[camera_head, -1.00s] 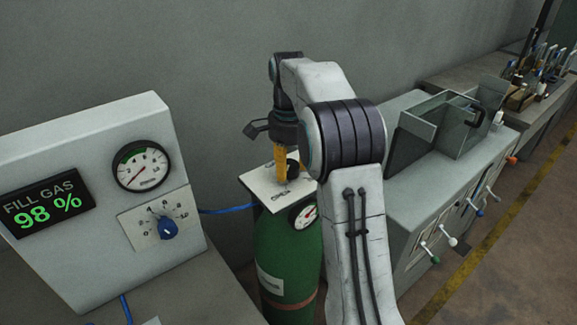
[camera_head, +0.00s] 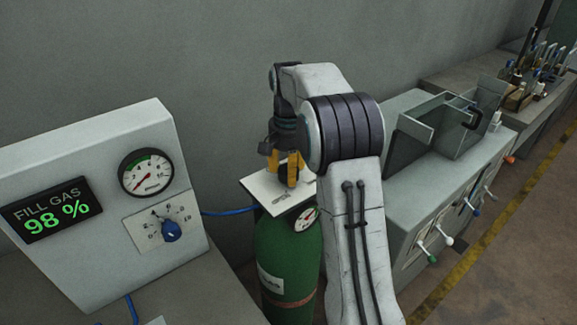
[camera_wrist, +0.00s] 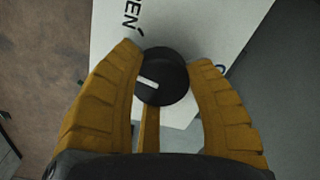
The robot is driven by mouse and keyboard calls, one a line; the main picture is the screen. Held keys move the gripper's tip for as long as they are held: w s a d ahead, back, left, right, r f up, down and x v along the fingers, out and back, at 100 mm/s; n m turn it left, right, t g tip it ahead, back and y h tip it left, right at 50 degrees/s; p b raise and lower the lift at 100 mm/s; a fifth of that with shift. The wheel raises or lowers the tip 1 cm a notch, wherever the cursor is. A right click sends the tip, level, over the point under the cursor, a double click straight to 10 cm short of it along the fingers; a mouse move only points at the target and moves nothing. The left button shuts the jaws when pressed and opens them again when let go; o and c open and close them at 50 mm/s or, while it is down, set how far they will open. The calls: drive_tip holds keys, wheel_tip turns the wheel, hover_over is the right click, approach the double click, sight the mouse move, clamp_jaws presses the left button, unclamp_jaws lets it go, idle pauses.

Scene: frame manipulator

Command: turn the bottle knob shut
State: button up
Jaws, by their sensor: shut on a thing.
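The bottle knob (camera_wrist: 163,77) is a round black knob with a white pointer line, on a white plate (camera_head: 262,193) atop the green gas bottle (camera_head: 283,250). My gripper (camera_wrist: 168,72) has its yellow fingers on either side of the knob and is shut on it. In the head view my gripper (camera_head: 286,172) points down over the plate, and its fingers and my arm mostly hide the knob. Part of the plate's lettering is hidden by the fingers.
A panel at the left carries a display (camera_head: 51,209) reading FILL GAS 98 %, a gauge (camera_head: 146,173) and a blue knob (camera_head: 171,231). A small gauge (camera_head: 305,219) sits on the bottle. A grey cabinet (camera_head: 408,195) with levers stands at the right, close to my arm.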

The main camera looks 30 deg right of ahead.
drive_tip(key=n+p, duration=0.1)
drive_tip(key=n, duration=0.4)
drive_tip(key=shift+s+n+p, duration=0.1)
drive_tip(key=shift+n+p, duration=0.2)
drive_tip(key=n+p, duration=0.1)
drive_tip(key=n, duration=0.4)
drive_tip(key=shift+f, duration=0.15)
drive_tip(key=shift+n, duration=0.4)
drive_tip(key=o, duration=1.2)
wheel_tip(320, 180, up, 12)
drive_tip(key=shift+r, duration=0.1)
